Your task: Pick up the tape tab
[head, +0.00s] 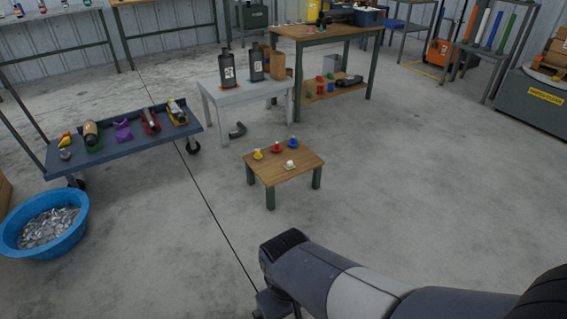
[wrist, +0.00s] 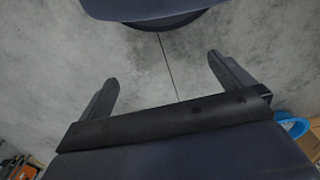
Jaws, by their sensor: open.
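No tape tab can be told for certain in either view. A low wooden table (head: 262,171) in the middle of the head view bears small pieces: a yellow one (head: 258,155), a red one (head: 277,147), a blue one (head: 293,143) and a whitish one (head: 290,165) near its front edge. They are too small to name surely. My gripper (wrist: 162,68) shows in the wrist view with its two fingers wide apart and nothing between them, above bare concrete floor. In the head view my arm reaches in from the lower right, short of the low table.
A blue-grey cart (head: 128,143) with several coloured parts stands at left. A blue tub (head: 72,208) of metal pieces is below it. A white table (head: 240,95) with dark canisters and a wooden workbench (head: 335,30) stand behind.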

